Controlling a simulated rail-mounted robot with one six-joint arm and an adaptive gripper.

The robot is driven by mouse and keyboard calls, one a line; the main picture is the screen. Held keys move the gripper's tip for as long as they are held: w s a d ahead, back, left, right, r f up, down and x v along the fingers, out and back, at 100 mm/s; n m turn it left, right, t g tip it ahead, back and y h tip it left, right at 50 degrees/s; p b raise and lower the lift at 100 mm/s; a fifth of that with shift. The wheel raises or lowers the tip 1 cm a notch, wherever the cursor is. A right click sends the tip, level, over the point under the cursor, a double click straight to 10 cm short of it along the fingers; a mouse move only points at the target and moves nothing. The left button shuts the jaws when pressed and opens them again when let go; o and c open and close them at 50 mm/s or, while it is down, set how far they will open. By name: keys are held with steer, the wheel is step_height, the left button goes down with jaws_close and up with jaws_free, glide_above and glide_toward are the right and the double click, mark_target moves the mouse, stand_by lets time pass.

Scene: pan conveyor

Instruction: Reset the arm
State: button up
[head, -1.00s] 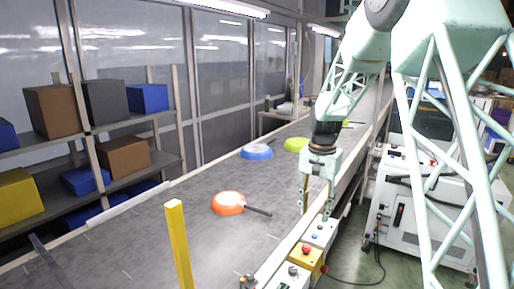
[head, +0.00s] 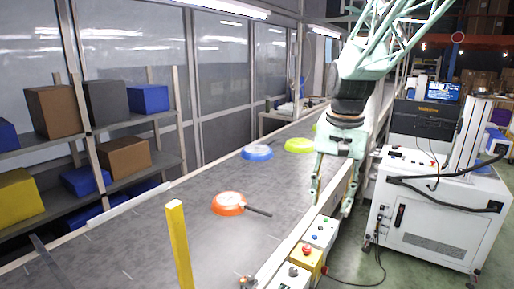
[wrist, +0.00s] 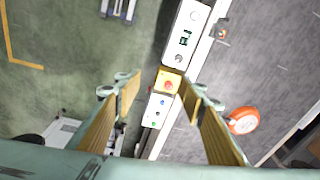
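My gripper (head: 332,190) hangs from my arm at the right edge of the conveyor (head: 170,235), above the control boxes. In the wrist view my gripper (wrist: 158,105) has its two wooden-faced fingers wide apart with nothing between them. An orange pan (head: 229,204) with a dark handle lies on the belt to the left of my gripper. A blue pan (head: 257,153) and a green pan (head: 299,146) lie farther back on the belt. The orange pan also shows in the wrist view (wrist: 243,121).
Control boxes with buttons (head: 307,258) line the conveyor's right edge below my gripper. A yellow post (head: 178,245) stands at the front. A white machine cabinet (head: 435,215) stands on the right. Shelves with boxes (head: 55,110) are on the left. Green floor is open at the lower right.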

steer(key=s+r+n, duration=0.1)
steer(key=s+r, duration=0.2)
steer(key=s, duration=0.4)
steer(key=s+r+n+t, duration=0.1)
steer(key=s+r, duration=0.2)
steer(key=s, duration=0.4)
steer(key=s+r+n, duration=0.1)
steer(key=s+r, duration=0.2)
steer(key=s, duration=0.4)
steer(key=s+f+n+t, duration=0.1)
steer(key=s, duration=1.7)
steer(key=shift+f+n, duration=0.4)
steer(key=shift+d, duration=0.1)
steer(key=shift+c, duration=0.7)
stand_by(0.3)
